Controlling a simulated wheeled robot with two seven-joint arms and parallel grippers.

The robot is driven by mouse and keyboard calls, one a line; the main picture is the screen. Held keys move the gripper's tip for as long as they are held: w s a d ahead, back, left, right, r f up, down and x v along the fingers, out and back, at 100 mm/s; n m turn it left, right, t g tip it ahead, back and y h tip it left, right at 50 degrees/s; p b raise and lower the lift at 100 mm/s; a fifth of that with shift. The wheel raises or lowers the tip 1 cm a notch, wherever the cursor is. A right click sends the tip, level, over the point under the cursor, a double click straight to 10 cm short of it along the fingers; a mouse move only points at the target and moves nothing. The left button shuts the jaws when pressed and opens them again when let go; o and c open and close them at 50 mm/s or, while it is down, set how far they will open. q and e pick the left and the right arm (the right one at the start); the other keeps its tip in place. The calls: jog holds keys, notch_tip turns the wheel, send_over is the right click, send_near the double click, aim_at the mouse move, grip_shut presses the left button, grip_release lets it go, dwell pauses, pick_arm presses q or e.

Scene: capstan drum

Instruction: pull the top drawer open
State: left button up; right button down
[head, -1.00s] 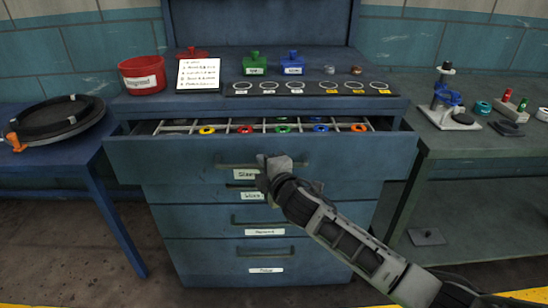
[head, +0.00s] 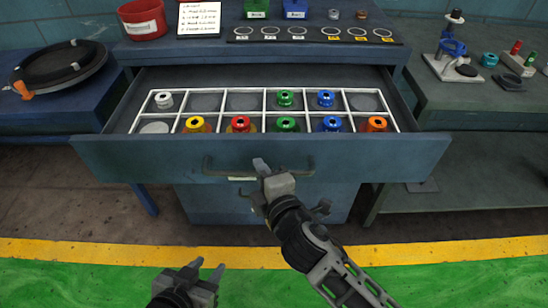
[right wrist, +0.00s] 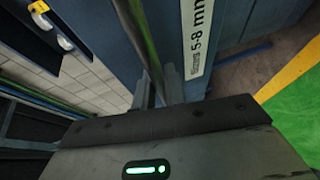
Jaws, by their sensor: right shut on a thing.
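The top drawer (head: 120,158) of the blue cabinet is pulled well out in the head view. Its tray shows a white divider grid with several coloured spools, such as a red one (head: 240,125) and an orange one (head: 376,124). My right gripper (head: 262,180) is shut on the drawer's bar handle (head: 220,172), near the handle's middle. In the right wrist view the handle (right wrist: 146,45) runs between the fingers (right wrist: 158,88), beside a label reading "5-8 mm". My left gripper (head: 205,270) is low in the head view, away from the drawer, with its fingers apart and nothing between them.
A red bin (head: 143,18) and a written card (head: 199,18) stand on the cabinet top. A side table at left holds a round black tray (head: 58,66). The right bench (head: 440,100) holds small tools. Green floor (head: 450,275) lies in front.

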pick_arm(q)
jog(key=shift+d+r, duration=0.1)
pick_arm(e)
jog(key=shift+s, duration=0.15)
jog(key=c, duration=1.5)
grip_release()
jog(key=shift+d, duration=0.1)
pick_arm(q)
jog(key=shift+d, duration=0.1)
pick_arm(e)
jog(key=shift+o, duration=0.2)
pick_arm(q)
jog(key=shift+r, duration=0.1)
